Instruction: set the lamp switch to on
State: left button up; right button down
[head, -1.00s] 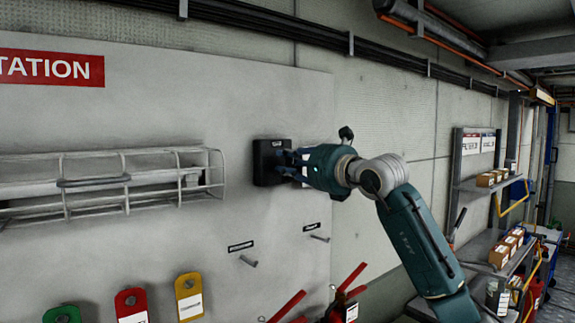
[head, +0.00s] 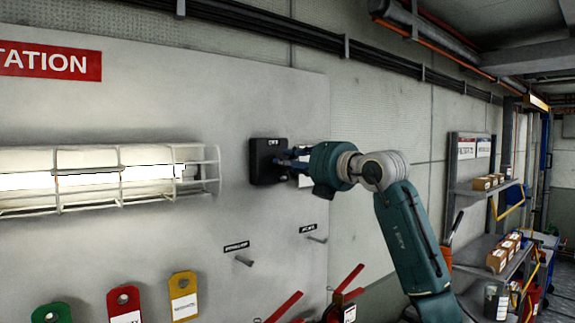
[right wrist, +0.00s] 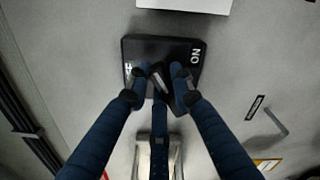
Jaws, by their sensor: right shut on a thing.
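The lamp switch is a black box (head: 263,163) on the grey wall panel, right of the caged lamp (head: 95,180). The lamp's tube glows white. My right gripper (head: 281,159) reaches the box from the right in the head view. In the right wrist view the black box (right wrist: 194,80) shows an "ON" label on its right side and a partly hidden label on its left. My right gripper (right wrist: 160,82) is shut on the switch knob (right wrist: 158,75) there, with the knob mostly hidden by the fingers. My left gripper is not in view.
Below the switch, pegs (head: 244,261) stick out of the panel. Green, red and yellow tags (head: 183,297) hang at lower left, with red-handled tools (head: 340,295) at lower centre. Shelves with boxes (head: 497,258) stand at right.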

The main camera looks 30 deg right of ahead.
jog(key=m, duration=0.4)
jog(key=f+m+b, duration=0.1)
jog(key=m, duration=0.1)
jog(key=shift+d, duration=0.3)
jog(key=shift+m, duration=0.4)
jog(key=c, duration=1.5)
grip_release()
jog(key=shift+s+d, duration=0.1)
jog(key=s, duration=0.8)
jog(key=s+d, duration=0.1)
jog(key=s, duration=0.3)
